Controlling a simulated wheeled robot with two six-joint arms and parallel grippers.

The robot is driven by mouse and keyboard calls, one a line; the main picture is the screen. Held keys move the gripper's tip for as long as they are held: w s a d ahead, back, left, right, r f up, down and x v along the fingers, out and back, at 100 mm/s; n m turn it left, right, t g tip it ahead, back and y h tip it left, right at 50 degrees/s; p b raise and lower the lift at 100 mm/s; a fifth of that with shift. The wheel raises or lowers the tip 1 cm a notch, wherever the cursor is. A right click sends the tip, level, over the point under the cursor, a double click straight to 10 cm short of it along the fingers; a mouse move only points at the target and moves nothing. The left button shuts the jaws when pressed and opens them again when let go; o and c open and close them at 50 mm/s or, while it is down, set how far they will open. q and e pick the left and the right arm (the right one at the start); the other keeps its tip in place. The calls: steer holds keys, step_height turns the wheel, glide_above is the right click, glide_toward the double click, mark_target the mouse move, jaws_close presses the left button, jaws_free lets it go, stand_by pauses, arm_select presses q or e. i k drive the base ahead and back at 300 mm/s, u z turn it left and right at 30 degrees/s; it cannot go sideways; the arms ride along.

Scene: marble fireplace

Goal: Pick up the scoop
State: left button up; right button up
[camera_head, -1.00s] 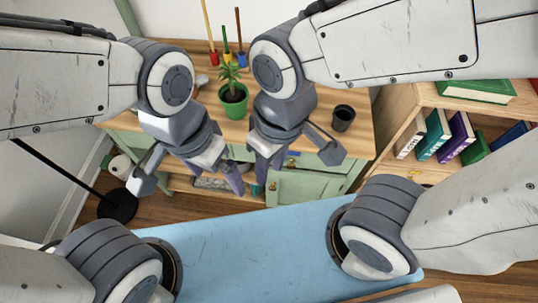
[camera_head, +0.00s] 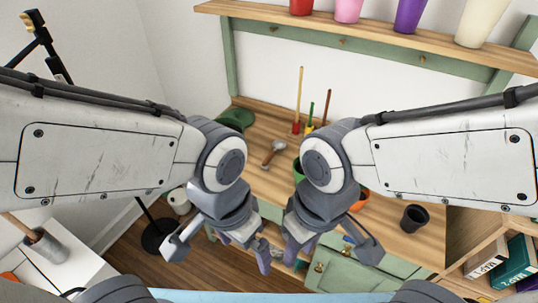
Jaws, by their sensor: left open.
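A small tool with a grey metal head and brown handle (camera_head: 273,152), which looks like the scoop, lies on the wooden bench top (camera_head: 388,221). It is between my two arms and beyond both grippers. My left gripper (camera_head: 219,248) is open and empty, in front of the bench and nearer to me than the tool. My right gripper (camera_head: 331,249) is open and empty, to the right of the left one and also in front of the bench. Neither gripper touches the tool.
Upright long-handled tools (camera_head: 299,105) stand behind the scoop-like tool, with a green watering can (camera_head: 237,117) to its left. My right arm partly hides a green pot (camera_head: 297,170) and an orange pot (camera_head: 361,198). A black pot (camera_head: 414,217) stands right. A shelf (camera_head: 375,38) runs above.

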mark_target(277, 145)
steer(key=k, duration=0.5)
steer(key=u, duration=0.55)
steer(key=i, duration=1.3)
steer(key=u, duration=0.25)
